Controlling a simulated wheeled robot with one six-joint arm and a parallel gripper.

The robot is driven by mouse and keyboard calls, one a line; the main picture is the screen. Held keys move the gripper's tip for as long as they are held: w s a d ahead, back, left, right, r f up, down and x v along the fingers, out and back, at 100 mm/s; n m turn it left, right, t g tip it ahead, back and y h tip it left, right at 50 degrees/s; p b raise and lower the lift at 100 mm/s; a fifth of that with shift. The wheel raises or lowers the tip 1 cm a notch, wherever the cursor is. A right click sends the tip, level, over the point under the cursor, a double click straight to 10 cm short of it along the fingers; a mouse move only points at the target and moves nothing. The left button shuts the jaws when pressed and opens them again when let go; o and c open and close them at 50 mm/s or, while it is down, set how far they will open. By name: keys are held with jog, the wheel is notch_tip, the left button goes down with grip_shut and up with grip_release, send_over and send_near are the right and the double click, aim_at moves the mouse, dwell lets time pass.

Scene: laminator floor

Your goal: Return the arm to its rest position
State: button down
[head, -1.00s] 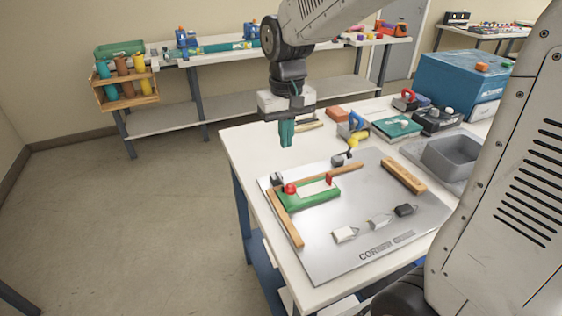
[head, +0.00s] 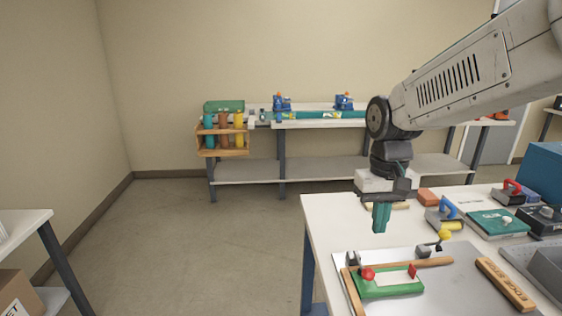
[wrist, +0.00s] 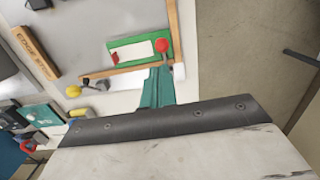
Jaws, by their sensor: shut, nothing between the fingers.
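My gripper (head: 381,218) has teal fingers and hangs pointing down from my grey arm, above the left back part of the white worktable (head: 322,222). Its fingers are together with nothing between them. It is clear of the table in the head view. In the wrist view, the gripper (wrist: 157,86) shows its teal fingers in front of the green block (wrist: 124,48), which has a red knob and a white patch on top. The green block (head: 390,284) lies on the grey metal plate (head: 455,287), against wooden strips.
A wooden bar (head: 505,284), a teal box (head: 497,223) and a grey tray (head: 548,262) are on the table to the right. A far bench (head: 310,124) carries blue devices, with a wooden bottle rack (head: 224,142) at its left. Open floor (head: 200,240) lies left of the worktable.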

jog(key=s+d+r+t, duration=0.1)
jog(key=s, duration=0.9)
jog(key=s+d+r+t, duration=0.1)
jog(key=s, duration=0.9)
jog(key=shift+d+r, duration=0.35)
jog(key=shift+r, duration=0.05)
